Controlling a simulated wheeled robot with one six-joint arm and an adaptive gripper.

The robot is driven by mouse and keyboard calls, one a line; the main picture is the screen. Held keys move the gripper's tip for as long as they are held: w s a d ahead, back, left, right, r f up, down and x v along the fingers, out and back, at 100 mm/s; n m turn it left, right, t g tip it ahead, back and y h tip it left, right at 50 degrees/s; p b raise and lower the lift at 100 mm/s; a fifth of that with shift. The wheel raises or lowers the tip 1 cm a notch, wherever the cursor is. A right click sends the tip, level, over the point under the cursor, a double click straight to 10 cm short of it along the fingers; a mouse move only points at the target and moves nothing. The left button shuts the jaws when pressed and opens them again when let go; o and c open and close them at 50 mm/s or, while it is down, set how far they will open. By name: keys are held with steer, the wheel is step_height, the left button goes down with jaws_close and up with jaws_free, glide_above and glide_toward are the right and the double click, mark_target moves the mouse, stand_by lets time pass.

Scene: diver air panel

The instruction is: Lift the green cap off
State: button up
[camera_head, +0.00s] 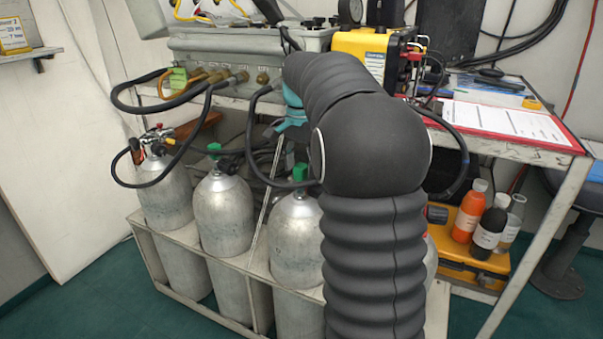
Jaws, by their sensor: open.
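Two green caps show on the grey gas cylinders. One green cap (214,150) sits on the valve of the second cylinder (223,215). Another green cap (300,171) sits on top of the third cylinder (297,240), close to the left of my arm. My arm rises in front, bends at the elbow and reaches back over the cylinders. My gripper (283,145) is open, small in the picture and partly hidden behind my arm, below a teal wrist part. It is above and a little left of the third cylinder's cap. I cannot see anything between its fingers.
A grey panel box (245,55) with brass fittings stands on the bench, and black hoses (190,95) loop down from it. The first cylinder (165,195) carries a regulator. A metal rack (190,240) holds the cylinders. Bottles (469,212) stand on a yellow case at right.

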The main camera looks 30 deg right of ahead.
mark_target(304, 166)
steer(key=shift+f, duration=0.3)
steer(key=c, duration=0.9)
steer(key=shift+o, duration=0.2)
steer(key=shift+r, duration=0.1)
steer(key=shift+r, duration=0.55)
steer(key=r, duration=0.3)
steer(key=shift+s+d+r+p, duration=0.2)
steer(key=shift+s+d+p, duration=0.1)
steer(key=s+d+r, duration=0.6)
steer(key=s+d, duration=0.1)
steer(key=s, duration=0.1)
steer(key=shift+s+r, duration=0.15)
steer(key=shift+r, duration=0.05)
